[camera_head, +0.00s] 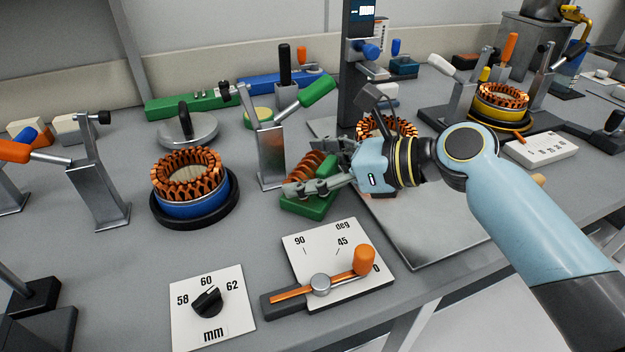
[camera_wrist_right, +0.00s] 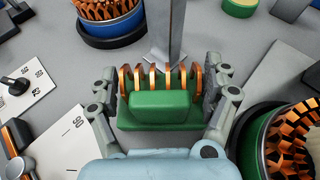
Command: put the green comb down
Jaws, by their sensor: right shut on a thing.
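The green comb (camera_head: 306,203) has a green body with a row of copper-orange rings along it. It is in the middle of the head view, at or just above the grey table; I cannot tell whether it touches. My right gripper (camera_head: 318,178) is shut on it. In the right wrist view the comb (camera_wrist_right: 160,108) sits between the two fingers of the right gripper (camera_wrist_right: 165,90), one on each side, with its rings on the far side. My left gripper is not in view.
A blue-based stator (camera_head: 187,200) stands left of the comb. A metal clamp post (camera_head: 271,155) is close behind it. A deg plate (camera_head: 345,250) and a mm dial plate (camera_head: 213,310) lie in front. Another copper stator (camera_head: 388,128) is behind my right gripper.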

